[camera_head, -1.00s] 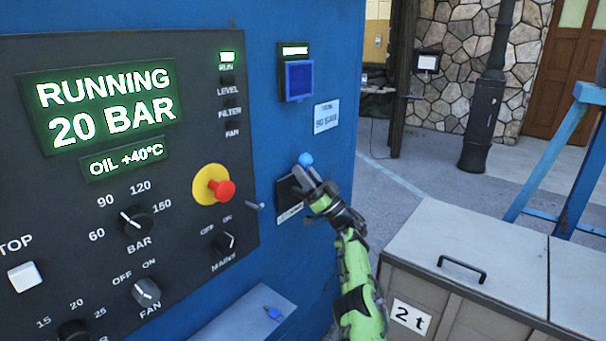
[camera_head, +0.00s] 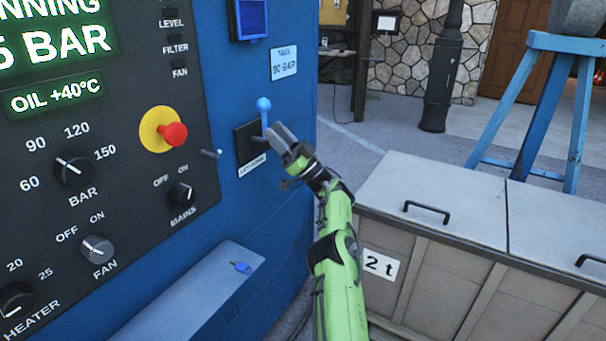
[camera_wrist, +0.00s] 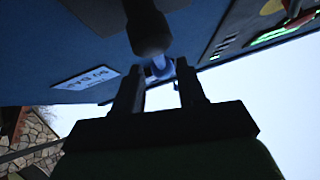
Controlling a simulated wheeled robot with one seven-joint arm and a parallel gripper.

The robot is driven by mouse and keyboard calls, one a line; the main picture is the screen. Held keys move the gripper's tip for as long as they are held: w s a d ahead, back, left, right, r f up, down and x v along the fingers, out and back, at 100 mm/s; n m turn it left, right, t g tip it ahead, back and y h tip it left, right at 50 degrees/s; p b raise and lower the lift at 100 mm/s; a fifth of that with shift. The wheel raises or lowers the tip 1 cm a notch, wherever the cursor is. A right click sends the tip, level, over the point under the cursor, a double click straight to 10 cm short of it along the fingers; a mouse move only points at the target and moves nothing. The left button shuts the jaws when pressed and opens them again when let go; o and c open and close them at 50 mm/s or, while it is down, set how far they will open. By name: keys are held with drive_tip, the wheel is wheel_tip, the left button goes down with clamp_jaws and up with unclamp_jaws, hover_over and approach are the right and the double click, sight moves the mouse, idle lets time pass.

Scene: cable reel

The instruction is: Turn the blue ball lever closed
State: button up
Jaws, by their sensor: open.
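The blue ball lever (camera_head: 264,106) stands upright from a black plate (camera_head: 249,146) on the blue cabinet wall, its ball at the top. A white label sits under the plate. My gripper (camera_head: 277,135) is at the lever, just right of its lower stem. In the wrist view my gripper (camera_wrist: 160,85) has its two dark fingers apart, with a shiny bluish rounded part (camera_wrist: 158,68) between or just beyond the tips. A dark knob-like shape (camera_wrist: 147,28) is close above them. I cannot tell whether a finger touches the lever.
Left of the lever are a red emergency button (camera_head: 173,134) on yellow and a small grey toggle (camera_head: 211,153). A ledge (camera_head: 205,290) with a blue key juts out below. A lidded grey bin (camera_head: 440,190) stands right of my arm.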

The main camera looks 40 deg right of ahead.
drive_tip(key=v, duration=1)
drive_tip(key=shift+s+d+p, duration=0.2)
drive_tip(key=shift+s+p, duration=0.05)
drive_tip(key=shift+p, duration=0.15)
